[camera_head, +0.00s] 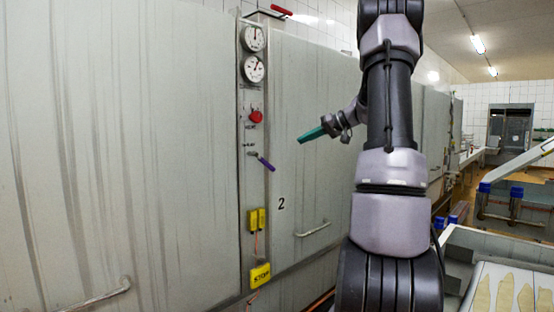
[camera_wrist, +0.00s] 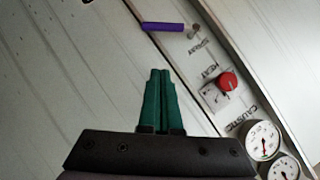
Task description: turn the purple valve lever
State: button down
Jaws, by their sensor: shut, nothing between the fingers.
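The purple valve lever (camera_head: 266,163) sits on the narrow control strip of the grey wall, below a red knob, and slants down to the right. My gripper (camera_head: 300,141) has green fingers and is to the right of the lever and a little higher in the head view. In the wrist view my gripper (camera_wrist: 160,72) is shut and empty, its fingertips pointing towards the lever, apart from it in the picture.
A door handle (camera_head: 312,229) sticks out at lower right. The panel around the lever is clear.

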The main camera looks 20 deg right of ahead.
aim_at(262, 162)
jog(key=shift+n, duration=0.3)
jog(key=shift+s+a+f+x, duration=0.1)
jog(key=shift+s+f+x, duration=0.2)
jog(key=shift+x, duration=1.8)
jog(key=shift+s+a+f+x, duration=0.15)
jog(key=shift+s+f+x, duration=0.2)
jog(key=shift+x, duration=1.8)
jog(key=shift+s+a+f+x, duration=0.1)
jog(key=shift+s+f+x, duration=0.2)
jog(key=shift+x, duration=1.8)
jog(key=shift+a+f, duration=0.3)
jog(key=shift+f, duration=0.1)
